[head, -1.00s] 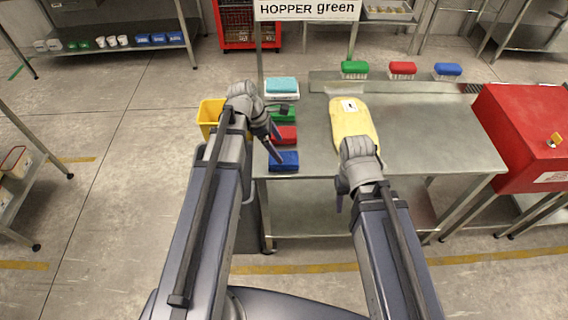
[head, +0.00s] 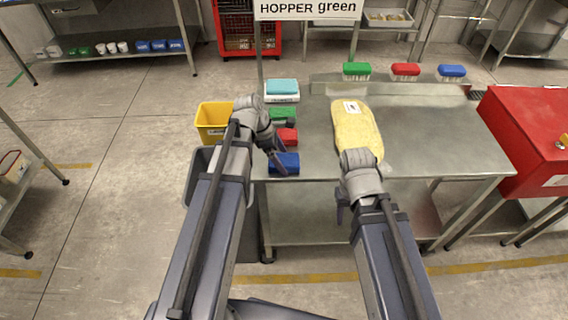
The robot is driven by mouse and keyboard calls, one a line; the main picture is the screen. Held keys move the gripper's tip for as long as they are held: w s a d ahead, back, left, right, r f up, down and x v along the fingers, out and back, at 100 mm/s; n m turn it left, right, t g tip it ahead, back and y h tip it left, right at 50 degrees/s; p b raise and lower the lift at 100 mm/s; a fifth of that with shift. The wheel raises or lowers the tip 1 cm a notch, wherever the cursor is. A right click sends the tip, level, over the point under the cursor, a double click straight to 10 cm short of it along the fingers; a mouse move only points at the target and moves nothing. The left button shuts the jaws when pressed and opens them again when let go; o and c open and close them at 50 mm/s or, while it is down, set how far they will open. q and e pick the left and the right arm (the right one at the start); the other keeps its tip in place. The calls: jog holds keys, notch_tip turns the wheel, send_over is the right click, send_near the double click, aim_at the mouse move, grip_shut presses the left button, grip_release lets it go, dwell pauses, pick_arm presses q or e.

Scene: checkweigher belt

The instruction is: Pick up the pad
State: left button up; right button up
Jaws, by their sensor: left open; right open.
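I cannot tell for sure which thing is the pad. Along the table's left edge lie a teal block (head: 282,87) on a white labelled base, a green block (head: 284,115), a red block (head: 289,136) and a blue block (head: 291,168). My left gripper (head: 279,160) is open and empty over this row, its fingers in front of the red and blue blocks, partly hiding them. I cannot tell whether it touches them. My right gripper (head: 342,208) is open, pointing down near the table's front edge, below a yellow, lumpy object with a white label (head: 356,132).
Green (head: 356,70), red (head: 405,71) and blue (head: 451,72) brushes stand on the back ledge. A yellow bin (head: 212,117) and a grey bin (head: 198,172) are left of the table. A red machine (head: 515,125) stands right. A sign reads "HOPPER green" (head: 308,9). The table's right half (head: 430,140) is clear.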

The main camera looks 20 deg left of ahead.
aim_at(282, 159)
pick_arm(q)
jog(key=shift+f+b, duration=0.25)
jog(key=shift+b, duration=0.05)
dwell(0.5)
jog(key=c, duration=1.2)
jog(key=shift+r, duration=0.15)
notch_tip(282, 159, up, 10)
jog(key=p, duration=1)
jog(key=shift+r+p, duration=0.1)
jog(key=shift+p, duration=0.2)
